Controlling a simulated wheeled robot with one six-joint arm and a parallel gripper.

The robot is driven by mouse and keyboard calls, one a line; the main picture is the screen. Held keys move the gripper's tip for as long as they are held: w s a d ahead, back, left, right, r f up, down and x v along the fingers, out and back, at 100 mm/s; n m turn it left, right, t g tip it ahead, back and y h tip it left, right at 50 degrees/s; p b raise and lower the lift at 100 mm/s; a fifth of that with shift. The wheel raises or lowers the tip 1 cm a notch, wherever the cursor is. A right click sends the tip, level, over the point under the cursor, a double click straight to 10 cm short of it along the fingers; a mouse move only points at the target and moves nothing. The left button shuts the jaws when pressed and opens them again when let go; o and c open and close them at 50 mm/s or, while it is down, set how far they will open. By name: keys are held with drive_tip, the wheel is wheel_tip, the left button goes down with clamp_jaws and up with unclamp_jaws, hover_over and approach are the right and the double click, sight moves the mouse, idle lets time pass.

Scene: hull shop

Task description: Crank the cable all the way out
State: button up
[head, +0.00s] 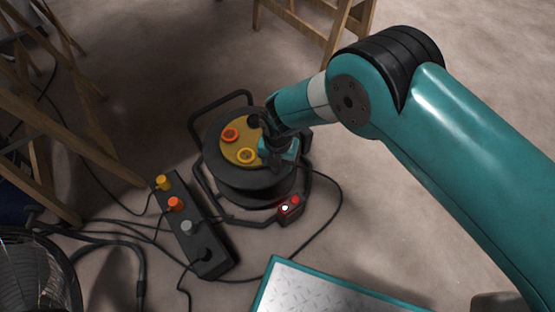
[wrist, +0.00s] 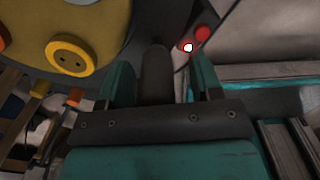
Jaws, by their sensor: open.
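The cable reel (head: 262,188) sits on the floor in a black tubular frame, with a dull yellow disc (head: 236,150) on top. The disc carries an orange socket (head: 230,135) and a yellow socket (head: 247,156). My gripper (head: 279,150) is low over the reel's right side. In the wrist view my gripper (wrist: 161,70) is open, its two teal fingers apart on either side of a dark upright peg (wrist: 157,76), likely the crank handle. Dark gaps show between peg and fingers. In the head view my gripper hides the peg.
A small box with a lit light and red button (head: 291,207) is by the reel's front right. A power strip (head: 192,226) with several plugs lies front left, cables around it. Wooden trestles (head: 80,150) stand left and behind.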

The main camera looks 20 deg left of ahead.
drive_tip(key=shift+s+a, duration=0.1)
drive_tip(key=shift+r, duration=0.3)
wheel_tip(320, 180, up, 17)
drive_tip(key=p, duration=0.6)
drive_tip(key=shift+f, duration=0.1)
